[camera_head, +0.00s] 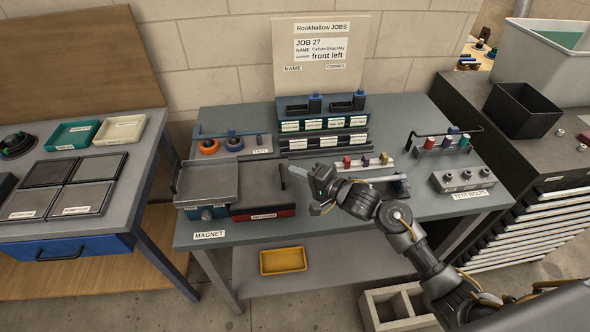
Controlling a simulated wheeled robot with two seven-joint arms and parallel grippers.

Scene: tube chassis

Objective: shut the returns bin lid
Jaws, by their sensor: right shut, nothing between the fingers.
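The returns bin (264,213) is a low box with a red front and a small label, at the front left of the middle bench. Its top (258,184) looks dark; I cannot tell whether this is the lid or the open inside. A grey flat panel (207,181) lies directly left of it, over a blue-fronted unit. A small dark upright piece (283,178) stands at the bin's right edge. My right gripper (293,171) comes in from the right, shut and empty, with its fingertips near that upright piece; contact is unclear. My left gripper is out of view.
A rack of labelled blocks (322,125) stands behind, under the job board (320,57). Coloured pieces (366,160) and a test bolts block (463,178) lie to the right. A yellow tray (284,261) sits on the lower shelf. The bench front near the magnet label is clear.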

